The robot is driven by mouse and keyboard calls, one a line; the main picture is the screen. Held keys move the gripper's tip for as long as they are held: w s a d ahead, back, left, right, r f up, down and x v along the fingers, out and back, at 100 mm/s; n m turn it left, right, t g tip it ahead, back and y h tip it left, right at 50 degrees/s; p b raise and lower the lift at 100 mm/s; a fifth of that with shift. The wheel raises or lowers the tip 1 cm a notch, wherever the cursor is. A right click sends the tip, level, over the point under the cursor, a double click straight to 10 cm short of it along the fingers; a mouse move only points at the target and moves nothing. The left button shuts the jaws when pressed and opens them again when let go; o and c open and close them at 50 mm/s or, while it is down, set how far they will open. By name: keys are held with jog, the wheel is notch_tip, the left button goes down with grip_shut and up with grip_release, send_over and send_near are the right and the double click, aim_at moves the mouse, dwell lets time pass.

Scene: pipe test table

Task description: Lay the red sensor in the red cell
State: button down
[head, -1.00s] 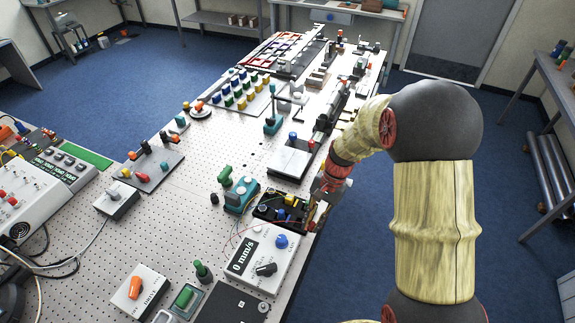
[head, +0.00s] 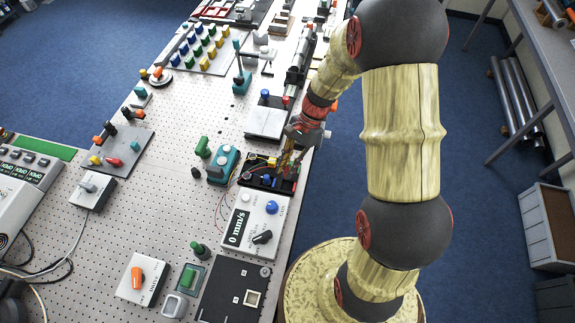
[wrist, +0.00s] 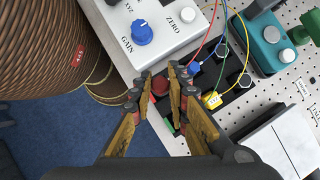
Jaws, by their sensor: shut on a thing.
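My gripper (wrist: 162,76) is shut on a small red piece, seemingly the red sensor (wrist: 160,85), seen between its fingertips in the wrist view. The fingers hold it at the near edge of a black tray (wrist: 236,104), beside the control box. A blue sensor (wrist: 193,69) and a yellow one (wrist: 212,100) sit in the tray, with coloured wires running off. The red cell cannot be made out clearly; the fingers hide that part. In the head view the tray (head: 259,183) lies below my gripper (head: 287,167). Whether the red sensor touches the tray I cannot tell.
The white control box (head: 258,215) with a blue knob stands right against the tray. A teal device (head: 224,163) stands to the tray's left. A white-topped plate (head: 266,121) lies behind it. The table's right edge is close to the tray.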

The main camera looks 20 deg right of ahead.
jog(key=shift+f+b, duration=1.95)
jog(key=shift+f, duration=1.65)
jog(key=shift+f, duration=0.35)
jog(key=c, duration=1.6)
grip_release()
jog(key=shift+c, duration=0.2)
jog(key=v, duration=1.2)
